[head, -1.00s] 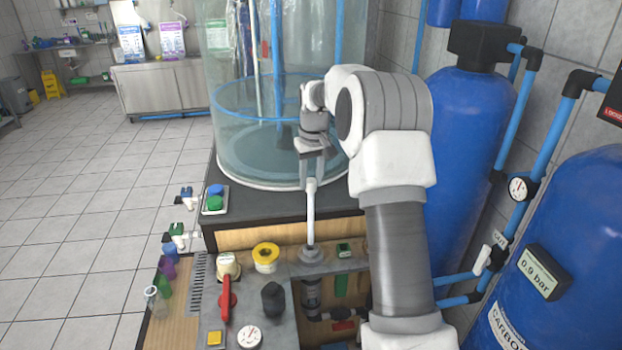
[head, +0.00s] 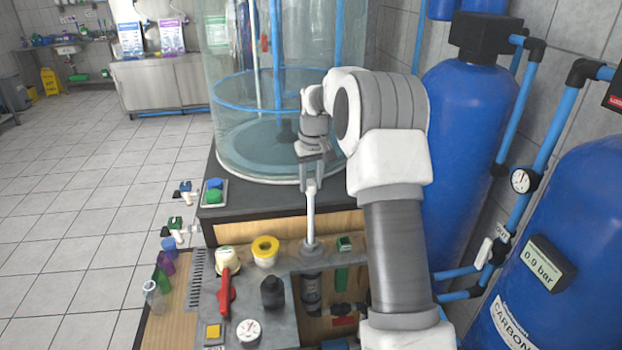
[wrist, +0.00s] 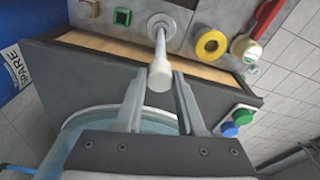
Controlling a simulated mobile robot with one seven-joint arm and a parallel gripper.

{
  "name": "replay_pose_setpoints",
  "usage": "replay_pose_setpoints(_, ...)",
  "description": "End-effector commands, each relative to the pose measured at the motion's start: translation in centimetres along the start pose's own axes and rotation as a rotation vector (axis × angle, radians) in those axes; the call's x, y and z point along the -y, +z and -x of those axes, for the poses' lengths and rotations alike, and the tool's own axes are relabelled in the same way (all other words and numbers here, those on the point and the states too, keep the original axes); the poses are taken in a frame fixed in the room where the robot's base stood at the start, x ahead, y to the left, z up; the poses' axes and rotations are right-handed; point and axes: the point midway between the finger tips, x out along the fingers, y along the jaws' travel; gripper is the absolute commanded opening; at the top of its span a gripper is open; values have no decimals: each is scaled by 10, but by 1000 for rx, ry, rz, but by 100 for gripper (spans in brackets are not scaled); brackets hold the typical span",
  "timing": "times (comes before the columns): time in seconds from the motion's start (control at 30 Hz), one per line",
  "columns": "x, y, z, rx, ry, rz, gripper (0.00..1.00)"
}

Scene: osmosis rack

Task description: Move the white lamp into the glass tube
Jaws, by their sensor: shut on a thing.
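The white lamp (head: 311,212) is a slender, upright rod with a wider top end. My gripper (head: 312,184) is shut on that top end from above. In the wrist view the lamp's cap (wrist: 160,78) lies between the two fingers of my gripper (wrist: 159,84). The lamp's lower end meets a round grey collar (head: 311,251) in the counter. The glass tube (head: 311,290) shows directly below this collar, in the open front. How deep the lamp reaches into it cannot be told.
A large clear water tank (head: 235,150) stands behind my gripper. A yellow ring (head: 265,246), a red-handled valve (head: 226,295) and a black knob (head: 272,292) are left of the collar. Blue tanks (head: 465,150) stand at the right.

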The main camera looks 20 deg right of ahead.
Motion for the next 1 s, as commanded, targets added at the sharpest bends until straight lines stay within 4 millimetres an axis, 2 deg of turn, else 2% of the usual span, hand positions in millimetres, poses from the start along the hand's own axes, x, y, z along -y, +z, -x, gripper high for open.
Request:
replay_pose_setpoints(0.1,0,1,-10,-1,0,0,7)
replay_pose_setpoints(0.57,0,2,-16,-1,0,0,7)
replay_pose_setpoints(1.0,0,7,-55,0,0,0,7)
